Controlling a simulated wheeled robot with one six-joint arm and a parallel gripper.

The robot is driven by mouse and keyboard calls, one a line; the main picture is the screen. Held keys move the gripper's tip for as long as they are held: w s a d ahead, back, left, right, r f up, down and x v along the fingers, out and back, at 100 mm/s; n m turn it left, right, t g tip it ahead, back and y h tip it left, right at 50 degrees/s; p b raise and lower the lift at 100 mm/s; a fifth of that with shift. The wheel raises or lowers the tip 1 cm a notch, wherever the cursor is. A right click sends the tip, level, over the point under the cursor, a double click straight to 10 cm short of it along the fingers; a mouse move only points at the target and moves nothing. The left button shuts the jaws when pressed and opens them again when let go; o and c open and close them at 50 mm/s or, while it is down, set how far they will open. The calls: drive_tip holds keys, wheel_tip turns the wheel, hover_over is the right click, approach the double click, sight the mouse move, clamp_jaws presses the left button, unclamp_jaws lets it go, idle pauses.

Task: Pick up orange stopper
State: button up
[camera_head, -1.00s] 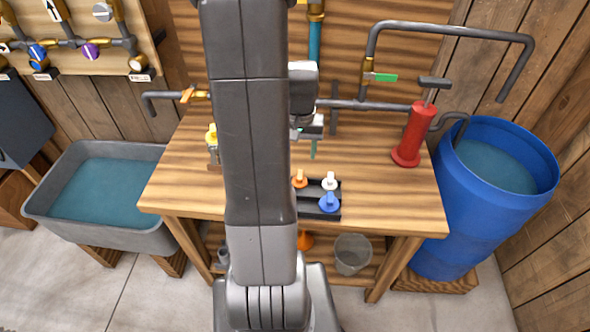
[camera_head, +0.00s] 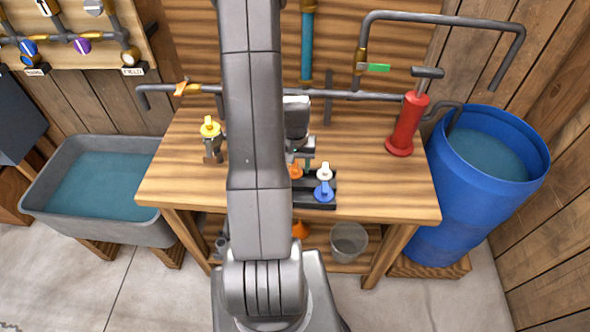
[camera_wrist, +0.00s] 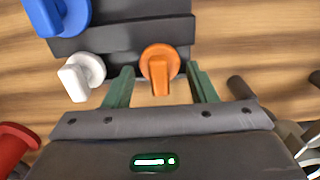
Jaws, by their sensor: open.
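The orange stopper (camera_wrist: 159,64) sits on the dark rack (camera_wrist: 120,38) in the wrist view, with its handle toward my gripper. My gripper (camera_wrist: 162,86) is open, with one green finger on each side of the stopper's handle. I see no contact between the fingers and the stopper. In the head view the orange stopper (camera_head: 296,170) shows just right of my arm, partly hidden, with my gripper (camera_head: 305,160) close at it. The rack (camera_head: 310,202) stands near the front of the wooden table.
A white stopper (camera_wrist: 82,76) stands close beside the left finger, and a blue stopper (camera_wrist: 58,14) is farther left. A yellow-topped fitting (camera_head: 210,128) stands at the left of the table (camera_head: 385,190). A red pump (camera_head: 407,124) and blue barrel (camera_head: 490,200) are to the right.

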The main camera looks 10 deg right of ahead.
drive_tip(key=shift+f, duration=1)
drive_tip(key=c, duration=0.7)
drive_tip(key=shift+c, duration=0.2)
drive_tip(key=shift+r, duration=0.1)
